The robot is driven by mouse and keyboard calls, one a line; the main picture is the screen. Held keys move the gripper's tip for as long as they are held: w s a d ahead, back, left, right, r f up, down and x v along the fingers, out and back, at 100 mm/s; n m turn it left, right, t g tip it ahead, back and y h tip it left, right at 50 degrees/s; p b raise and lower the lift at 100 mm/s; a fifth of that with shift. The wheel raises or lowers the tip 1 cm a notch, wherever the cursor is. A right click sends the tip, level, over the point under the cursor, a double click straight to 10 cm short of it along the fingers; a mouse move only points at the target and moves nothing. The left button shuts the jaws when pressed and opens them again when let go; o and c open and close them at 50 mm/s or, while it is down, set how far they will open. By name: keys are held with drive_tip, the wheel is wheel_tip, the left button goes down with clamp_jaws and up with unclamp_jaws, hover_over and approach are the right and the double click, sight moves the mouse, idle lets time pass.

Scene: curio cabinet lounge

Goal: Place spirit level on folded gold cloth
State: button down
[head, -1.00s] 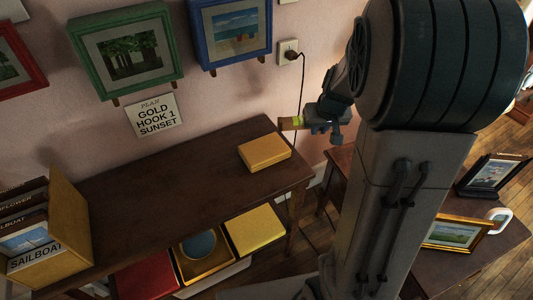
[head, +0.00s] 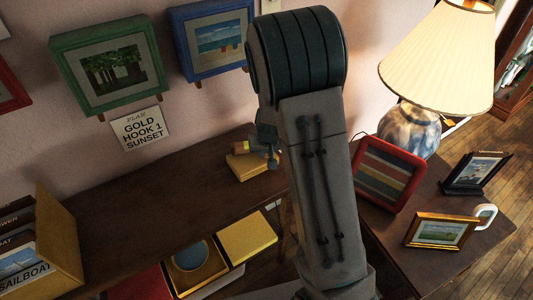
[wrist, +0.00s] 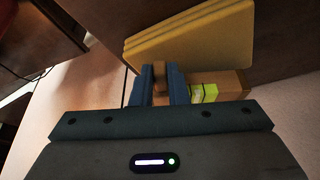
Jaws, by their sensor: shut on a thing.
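The spirit level is a small wooden bar with a yellow-green vial; it shows in the head view (head: 241,147) and in the wrist view (wrist: 232,80). My gripper (head: 264,150) is shut on the level, with its blue fingers (wrist: 160,84) on either side of the wood. The folded gold cloth (head: 247,169) lies flat on the right end of the dark wooden cabinet top. In the wrist view the layered cloth (wrist: 192,38) is just beyond the fingers. The level appears over the cloth's back part in the head view; I cannot tell whether they touch.
The cabinet top (head: 160,195) is clear left of the cloth, up to a yellow file box (head: 62,238). A plan sign (head: 140,128) and framed pictures hang behind. A side table on the right holds a lamp (head: 410,130), a red-framed picture (head: 388,172) and smaller frames.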

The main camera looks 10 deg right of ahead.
drive_tip(key=shift+f, duration=0.3)
drive_tip(key=shift+f, duration=0.1)
drive_tip(key=shift+f, duration=0.15)
drive_tip(key=c, duration=1.4)
unclamp_jaws()
drive_tip(key=shift+r, duration=0.2)
